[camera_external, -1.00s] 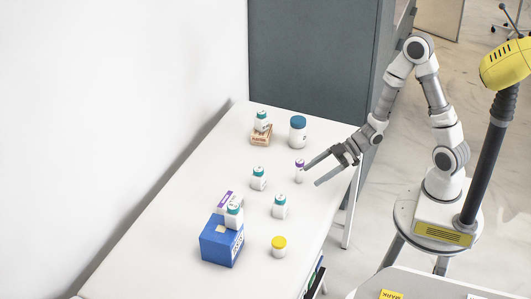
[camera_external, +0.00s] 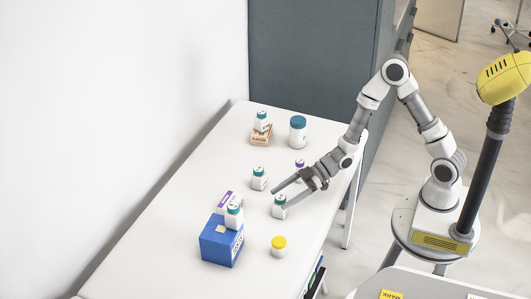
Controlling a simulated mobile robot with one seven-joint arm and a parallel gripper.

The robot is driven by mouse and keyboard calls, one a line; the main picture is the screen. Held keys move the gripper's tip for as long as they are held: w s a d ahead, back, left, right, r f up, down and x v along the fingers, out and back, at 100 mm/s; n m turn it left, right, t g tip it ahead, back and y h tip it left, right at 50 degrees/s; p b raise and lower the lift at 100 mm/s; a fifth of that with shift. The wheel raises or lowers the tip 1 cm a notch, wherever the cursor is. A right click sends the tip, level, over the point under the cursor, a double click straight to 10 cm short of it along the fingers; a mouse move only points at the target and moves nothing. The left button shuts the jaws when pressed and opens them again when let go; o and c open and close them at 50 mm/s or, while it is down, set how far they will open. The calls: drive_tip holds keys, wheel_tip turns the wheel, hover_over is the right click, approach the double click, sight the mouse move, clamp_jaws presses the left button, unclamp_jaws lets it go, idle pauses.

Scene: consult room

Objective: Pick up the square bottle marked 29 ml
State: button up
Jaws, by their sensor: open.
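Several small white bottles with teal caps stand in view, and I cannot read a 29 ml mark on any. One teal-capped bottle (camera_external: 279,211) stands upright on the white table, at my gripper. Another teal-capped bottle (camera_external: 258,183) stands a little behind and left. A third teal-capped bottle (camera_external: 234,218) is on the blue box, and a fourth teal-capped bottle (camera_external: 261,125) is on a small wooden-coloured box. My gripper (camera_external: 278,200) is open, its fingers seen across the top of the first bottle; I cannot tell whether they touch it.
A yellow-capped jar (camera_external: 279,251) stands in front. A blue box (camera_external: 221,245) is at front left with a purple-and-white box (camera_external: 226,202) beside it. A larger blue-capped bottle (camera_external: 298,135) and a partly hidden purple-capped bottle (camera_external: 299,164) stand behind. The white table (camera_external: 170,245) is bare at left.

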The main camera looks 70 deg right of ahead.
sight(273, 204)
drive_tip(key=b+x, duration=0.1)
drive_tip(key=x, duration=0.3)
drive_tip(key=shift+w+a+f+b, duration=0.1)
drive_tip(key=shift+a+f+b, duration=0.15)
drive_tip(key=shift+a+b, duration=0.1)
drive_tip(key=shift+d+f, duration=0.1)
clamp_jaws()
